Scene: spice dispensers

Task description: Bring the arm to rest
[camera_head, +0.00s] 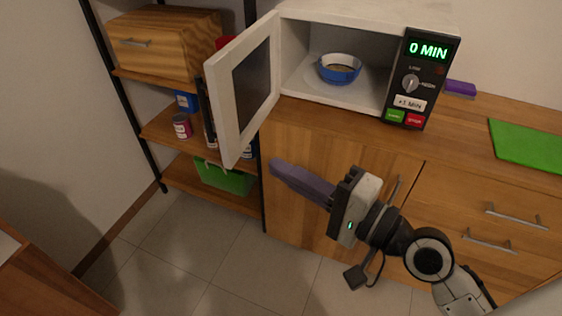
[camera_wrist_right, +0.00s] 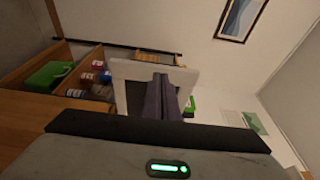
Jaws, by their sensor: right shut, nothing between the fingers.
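My right gripper (camera_head: 275,166) is in front of the wooden cabinet, below the open microwave door (camera_head: 243,88). Its fingers are shut with nothing between them. In the right wrist view the shut fingers (camera_wrist_right: 161,88) point toward the pale frame of the microwave door (camera_wrist_right: 119,72) and cover part of it. I cannot tell the exact gap between the fingers and the door. My left gripper is in neither view.
The microwave (camera_head: 420,75) stands open on the counter, with a blue bowl (camera_head: 339,70) inside and "0 MIN" lit. A shelf at the left holds a wooden box (camera_head: 165,48), jars (camera_head: 181,126) and a green bin (camera_head: 226,178). A green board (camera_head: 528,143) lies right.

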